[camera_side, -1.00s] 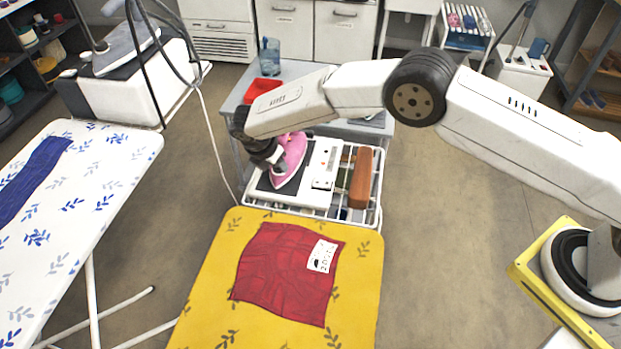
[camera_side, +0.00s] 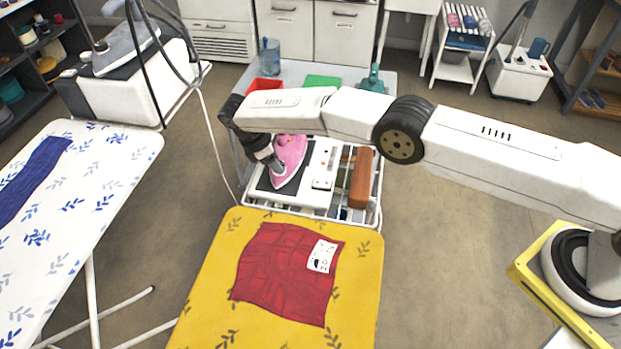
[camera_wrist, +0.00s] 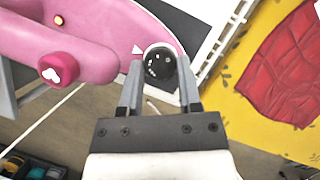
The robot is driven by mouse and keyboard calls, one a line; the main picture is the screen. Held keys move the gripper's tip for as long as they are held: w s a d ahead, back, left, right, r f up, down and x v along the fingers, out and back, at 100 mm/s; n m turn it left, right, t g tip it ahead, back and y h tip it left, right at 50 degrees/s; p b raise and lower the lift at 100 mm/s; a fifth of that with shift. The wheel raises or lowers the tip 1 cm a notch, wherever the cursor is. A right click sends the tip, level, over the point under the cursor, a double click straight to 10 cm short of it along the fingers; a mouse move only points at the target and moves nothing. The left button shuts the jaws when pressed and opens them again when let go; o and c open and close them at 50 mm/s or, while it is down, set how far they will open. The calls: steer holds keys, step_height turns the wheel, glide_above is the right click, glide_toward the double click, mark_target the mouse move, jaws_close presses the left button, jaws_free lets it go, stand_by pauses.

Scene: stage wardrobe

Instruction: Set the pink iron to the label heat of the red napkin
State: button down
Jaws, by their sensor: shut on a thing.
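The pink iron (camera_side: 291,153) rests on a dark pad at the left of a white station. It fills the upper left of the wrist view (camera_wrist: 95,25), with a round pink button (camera_wrist: 62,70) bearing a white heart and a small lit orange lamp. My gripper (camera_wrist: 159,75) is shut on the iron's black dial (camera_wrist: 160,60), one finger on each side. A white triangle mark is beside the dial; its setting is unreadable here. The red napkin (camera_side: 275,270) lies on the yellow leaf-patterned board (camera_side: 215,300). Its white label (camera_side: 321,256) carries dark symbols too small to read.
A brown wooden block (camera_side: 361,178) lies right of the station in a white wire rack (camera_side: 372,215). Behind are a red tray (camera_side: 262,85), a green item (camera_side: 322,82) and a teal bottle (camera_side: 372,79). A white ironing board (camera_side: 110,170) stands left.

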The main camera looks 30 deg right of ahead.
steer(key=shift+m, duration=0.5)
stand_by(0.3)
steer(key=shift+c, duration=1.4)
jaws_free()
